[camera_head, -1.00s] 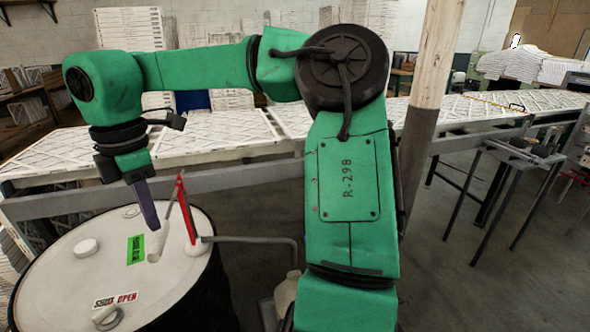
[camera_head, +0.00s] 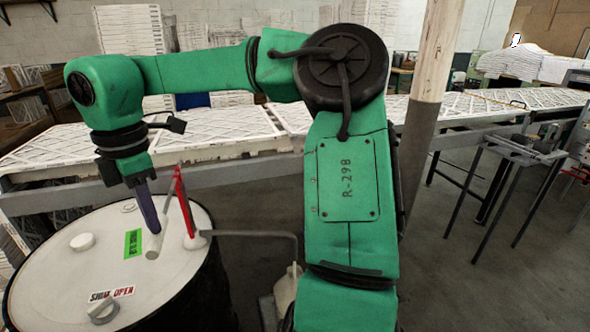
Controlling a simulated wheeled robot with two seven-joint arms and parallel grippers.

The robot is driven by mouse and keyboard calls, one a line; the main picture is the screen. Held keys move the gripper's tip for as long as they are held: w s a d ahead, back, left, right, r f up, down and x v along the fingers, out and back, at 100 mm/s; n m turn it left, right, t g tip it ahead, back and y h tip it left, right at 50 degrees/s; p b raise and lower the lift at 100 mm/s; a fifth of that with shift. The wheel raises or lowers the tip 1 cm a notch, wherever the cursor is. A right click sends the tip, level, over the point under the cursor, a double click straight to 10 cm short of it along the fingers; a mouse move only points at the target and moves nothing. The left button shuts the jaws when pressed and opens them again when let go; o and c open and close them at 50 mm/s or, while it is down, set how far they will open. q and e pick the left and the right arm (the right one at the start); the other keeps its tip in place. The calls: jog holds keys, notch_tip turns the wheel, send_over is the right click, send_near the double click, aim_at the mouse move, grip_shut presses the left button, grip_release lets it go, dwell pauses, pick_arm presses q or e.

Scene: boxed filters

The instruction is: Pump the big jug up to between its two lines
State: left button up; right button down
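A black drum (camera_head: 175,285) with a white top stands at the lower left. A hand pump with a red upright (camera_head: 186,203) is mounted on it. The pump's pale handle grip (camera_head: 155,243) meets the fingertips of my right gripper (camera_head: 151,222). The gripper points down, its fingers look edge-on and shut on the grip. A grey spout pipe (camera_head: 250,234) runs right from the pump and bends down toward a pale jug (camera_head: 286,286). The jug is mostly hidden behind my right arm; its lines and liquid level do not show. My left gripper is out of view.
The drum top carries a white cap (camera_head: 82,241), a green label (camera_head: 133,243) and a knob (camera_head: 103,310) by a SHUT/OPEN label. A long bench of framed filters (camera_head: 215,127) runs behind. A post (camera_head: 428,110) stands right of my arm. Floor at right is partly clear.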

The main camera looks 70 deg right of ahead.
aim_at(160, 239)
jog(key=shift+f, duration=0.35)
jog(key=shift+f+b, duration=1.05)
jog(key=shift+f, duration=0.15)
jog(key=shift+s+f+b, duration=0.1)
jog(key=shift+f+b, duration=0.85)
jog(key=shift+f, duration=0.1)
jog(key=shift+f+b, duration=0.3)
jog(key=shift+f, duration=0.05)
jog(key=shift+d+f+b, duration=0.1)
jog(key=shift+f+b, duration=0.5)
jog(key=shift+f, duration=0.25)
